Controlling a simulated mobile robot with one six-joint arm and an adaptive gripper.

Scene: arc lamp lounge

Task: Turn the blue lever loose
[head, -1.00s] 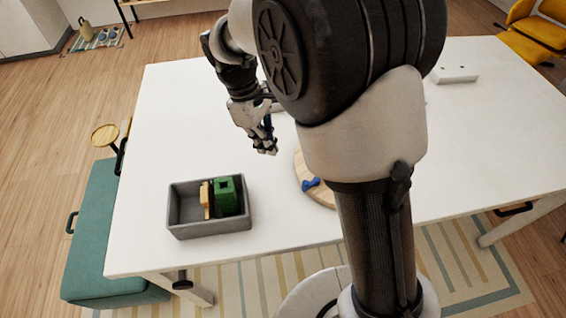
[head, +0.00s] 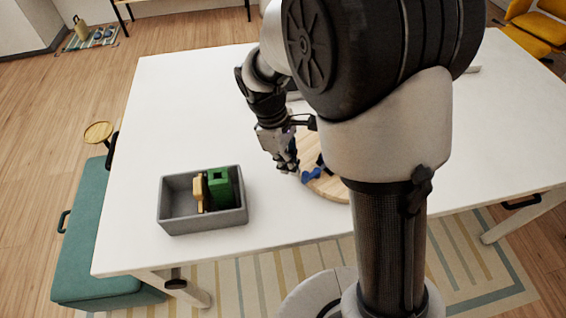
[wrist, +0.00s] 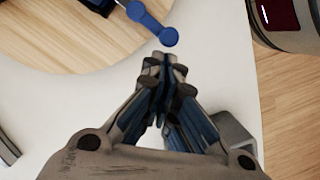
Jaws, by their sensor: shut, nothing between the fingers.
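The blue lever (head: 312,176) lies at the left edge of a round wooden board (head: 330,190) on the white table, partly hidden by my arm in the head view. In the wrist view the lever (wrist: 150,20) reaches in from the top and ends in a round knob. My gripper (head: 292,172) is shut and empty, pointing down just left of the lever. In the wrist view its fingertips (wrist: 164,62) are just below the knob; I cannot tell whether they touch it.
A grey bin (head: 172,208) holding a green block (head: 220,187) and a yellow piece (head: 199,194) stands left of the board. The white table (head: 170,110) is clear at the back left. A teal bench (head: 90,230) stands beyond its left edge.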

